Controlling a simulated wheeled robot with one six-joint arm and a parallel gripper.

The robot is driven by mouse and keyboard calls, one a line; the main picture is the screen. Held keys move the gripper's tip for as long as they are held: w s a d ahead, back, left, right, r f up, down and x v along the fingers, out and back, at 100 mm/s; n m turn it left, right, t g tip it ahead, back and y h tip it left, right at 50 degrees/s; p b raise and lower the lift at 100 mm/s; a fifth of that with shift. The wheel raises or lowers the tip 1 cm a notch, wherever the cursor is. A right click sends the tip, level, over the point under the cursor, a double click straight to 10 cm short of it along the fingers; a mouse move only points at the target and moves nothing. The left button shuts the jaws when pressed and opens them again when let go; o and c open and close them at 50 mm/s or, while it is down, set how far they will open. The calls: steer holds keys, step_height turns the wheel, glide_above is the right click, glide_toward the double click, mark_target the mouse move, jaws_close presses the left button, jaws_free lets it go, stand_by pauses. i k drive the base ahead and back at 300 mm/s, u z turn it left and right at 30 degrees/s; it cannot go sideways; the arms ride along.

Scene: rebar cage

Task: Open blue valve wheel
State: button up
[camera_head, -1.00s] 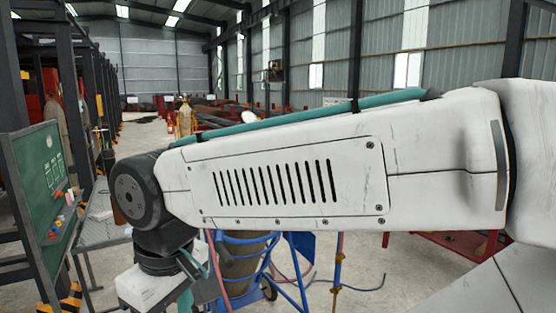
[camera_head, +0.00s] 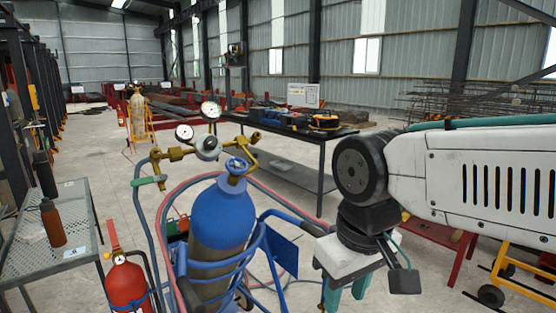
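The blue valve wheel (camera_head: 237,166) sits on top of a blue gas cylinder (camera_head: 222,212), left of the picture's middle. The cylinder stands upright in a blue cart. A brass regulator (camera_head: 207,149) with two round gauges is beside the wheel, on its left. My gripper (camera_head: 346,289) hangs pointing down under my wrist, to the right of the cylinder and lower in the picture than the wheel. It is apart from the wheel. Its teal fingers show only in part near the bottom edge, so I cannot tell whether they are open.
Red and blue hoses loop around the cylinder. A red fire extinguisher (camera_head: 126,284) stands at lower left beside a mesh table (camera_head: 22,258) with bottles. A dark workbench (camera_head: 290,170) with tools stands behind. Bare floor (camera_head: 110,160) shows at left.

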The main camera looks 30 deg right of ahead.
mark_target(236, 166)
steer(key=u, duration=0.7)
steer(key=i, duration=0.6)
steer(key=z, duration=1.95)
